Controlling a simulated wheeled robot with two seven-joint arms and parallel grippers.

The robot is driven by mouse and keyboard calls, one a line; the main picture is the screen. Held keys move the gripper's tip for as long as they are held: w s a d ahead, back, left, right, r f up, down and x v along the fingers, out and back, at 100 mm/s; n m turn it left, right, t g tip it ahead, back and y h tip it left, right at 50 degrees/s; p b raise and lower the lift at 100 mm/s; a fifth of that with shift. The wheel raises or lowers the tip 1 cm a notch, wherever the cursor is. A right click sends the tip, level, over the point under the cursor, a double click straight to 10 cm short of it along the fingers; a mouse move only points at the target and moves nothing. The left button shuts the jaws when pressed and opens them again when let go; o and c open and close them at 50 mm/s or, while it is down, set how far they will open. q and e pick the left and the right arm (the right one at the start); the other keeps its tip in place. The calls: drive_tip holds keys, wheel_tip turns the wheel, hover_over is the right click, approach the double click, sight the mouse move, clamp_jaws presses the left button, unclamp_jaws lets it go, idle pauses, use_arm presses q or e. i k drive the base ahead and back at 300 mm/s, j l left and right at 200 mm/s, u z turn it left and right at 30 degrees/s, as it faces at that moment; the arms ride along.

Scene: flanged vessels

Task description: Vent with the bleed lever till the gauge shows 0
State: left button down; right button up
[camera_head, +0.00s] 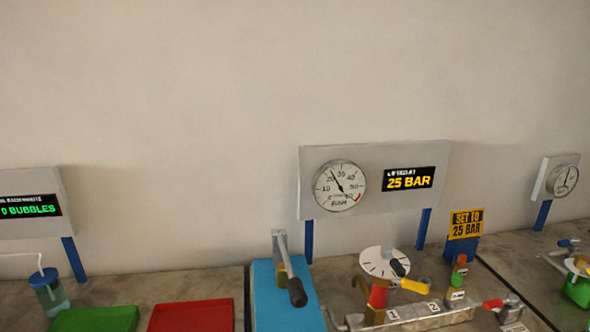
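The round gauge (340,187) is on a grey panel, its needle pointing up and slightly left, near the middle of the scale and not at 0. The display (409,179) beside it reads 25 BAR. Below stand several handles: a black-gripped lever (290,279) on a blue block, a yellow lever (413,286) by a white dial, and a red-tipped handle (493,304) on a small metal fitting at the right. I cannot tell for sure which is the bleed lever. Neither of my grippers is in view.
A "SET TO 25 BAR" sign (466,224) stands on a blue post. A green tray (97,319) and a red tray (193,315) lie at the left, near a small liquid-filled cup (50,293) and a "0 BUBBLES" display (29,208). Another gauge (566,180) is at the far right.

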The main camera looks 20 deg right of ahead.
sight(511, 299)
drive_tip(key=k, duration=0.6)
drive_tip(key=z, duration=0.45)
drive_tip(key=i+l+z, duration=0.1)
drive_tip(key=z, duration=0.85)
drive_tip(key=i+z, duration=0.1)
drive_tip(key=z, duration=0.4)
drive_tip(key=i+j+z, duration=0.1)
drive_tip(key=i, duration=0.25)
drive_tip(key=i+l+u, duration=0.15)
drive_tip(key=u, duration=0.3)
drive_tip(key=l+u, duration=0.4)
drive_tip(key=i+j, duration=0.05)
